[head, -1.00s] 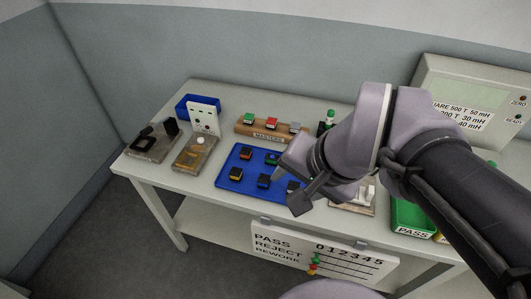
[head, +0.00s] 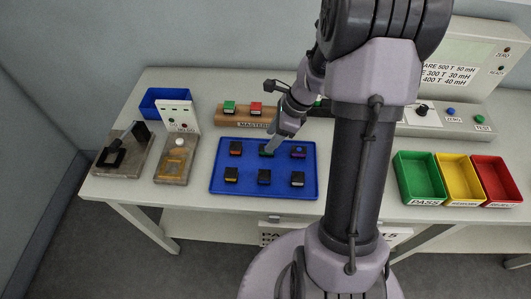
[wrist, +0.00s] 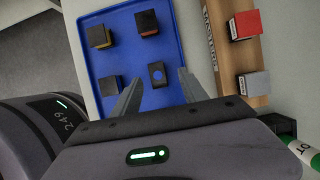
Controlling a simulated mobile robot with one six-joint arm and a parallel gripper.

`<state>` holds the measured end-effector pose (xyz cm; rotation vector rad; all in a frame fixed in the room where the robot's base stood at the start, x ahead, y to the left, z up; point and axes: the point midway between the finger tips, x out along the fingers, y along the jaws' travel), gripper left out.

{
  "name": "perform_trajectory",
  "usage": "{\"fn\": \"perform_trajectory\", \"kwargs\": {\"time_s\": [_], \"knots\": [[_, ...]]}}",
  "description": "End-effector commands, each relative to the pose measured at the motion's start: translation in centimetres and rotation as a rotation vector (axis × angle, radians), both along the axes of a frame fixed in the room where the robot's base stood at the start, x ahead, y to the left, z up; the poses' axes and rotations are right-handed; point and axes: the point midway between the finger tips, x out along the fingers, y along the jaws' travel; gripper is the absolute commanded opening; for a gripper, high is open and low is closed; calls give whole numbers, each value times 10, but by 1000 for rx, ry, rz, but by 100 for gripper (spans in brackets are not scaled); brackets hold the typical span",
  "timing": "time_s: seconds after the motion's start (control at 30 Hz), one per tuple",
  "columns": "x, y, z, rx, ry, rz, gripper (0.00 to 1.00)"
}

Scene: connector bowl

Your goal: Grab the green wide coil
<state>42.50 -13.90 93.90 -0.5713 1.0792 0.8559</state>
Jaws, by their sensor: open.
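A blue tray (head: 249,190) holds several small dark coils in two rows. The coil in the middle of the far row (head: 267,149) shows a greenish edge in the head view and is partly hidden by my gripper (head: 270,146). I cannot tell how far the fingertips are above the tray.
A wooden block behind the tray carries a green master (head: 229,107) and a red master (head: 255,108); a grey one (wrist: 254,84) shows in the wrist view. Neighbouring coils stand close by. Green (head: 420,178), yellow (head: 459,180) and red (head: 496,181) bins stand at right.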

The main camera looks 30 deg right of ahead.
Motion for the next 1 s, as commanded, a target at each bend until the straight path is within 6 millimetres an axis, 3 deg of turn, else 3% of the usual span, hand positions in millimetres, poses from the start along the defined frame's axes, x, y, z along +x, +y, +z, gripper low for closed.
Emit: {"fn": "perform_trajectory", "kwargs": {"time_s": [0.3,0.5,0.77,1.0], "knots": [[3,15,-51,1,1,3,51],[5,16,-50,-1,0,2,51],[5,16,-50,-1,0,2,2],[5,16,-50,-1,0,2,0]]}}
